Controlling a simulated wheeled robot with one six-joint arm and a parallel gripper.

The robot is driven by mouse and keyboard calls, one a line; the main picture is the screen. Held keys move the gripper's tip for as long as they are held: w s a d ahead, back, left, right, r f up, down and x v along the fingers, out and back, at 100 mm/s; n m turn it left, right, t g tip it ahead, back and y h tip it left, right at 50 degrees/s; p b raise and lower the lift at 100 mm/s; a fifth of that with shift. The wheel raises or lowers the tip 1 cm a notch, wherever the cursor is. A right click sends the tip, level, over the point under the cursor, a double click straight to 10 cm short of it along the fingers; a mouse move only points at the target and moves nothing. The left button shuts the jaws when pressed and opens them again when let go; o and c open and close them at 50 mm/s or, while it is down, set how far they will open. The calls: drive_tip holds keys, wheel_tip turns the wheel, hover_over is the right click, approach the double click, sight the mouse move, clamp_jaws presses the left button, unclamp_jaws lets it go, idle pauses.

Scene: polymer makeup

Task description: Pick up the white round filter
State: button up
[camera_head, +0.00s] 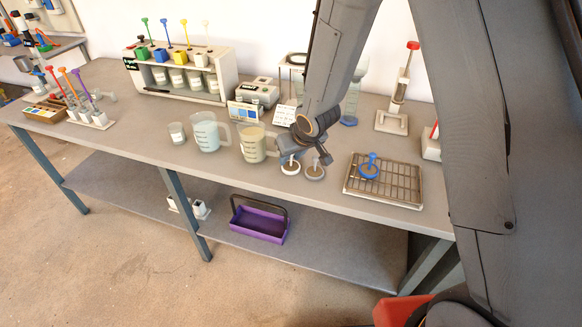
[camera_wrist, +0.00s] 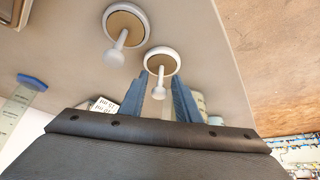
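The white round filter (camera_head: 290,168) sits on the bench below my gripper (camera_head: 291,155). In the wrist view the filter (camera_wrist: 162,58) shows a white rim, a tan centre and a short white knobbed handle. My gripper's blue fingers (camera_wrist: 167,88) are apart, with the handle between them in the picture. I see no clear contact with the handle. A second, similar filter (camera_head: 315,172) sits just to the right, greyer in the head view; it also shows in the wrist view (camera_wrist: 125,25).
A measuring jug (camera_head: 252,145) stands close to the left of the filter. A wire rack (camera_head: 405,187) with a blue filter (camera_head: 368,167) lies to the right. A blue-based cylinder (camera_head: 350,104) stands behind. The front bench strip is clear.

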drive_tip(key=shift+f, duration=0.1)
drive_tip(key=shift+c, duration=0.2)
clamp_jaws()
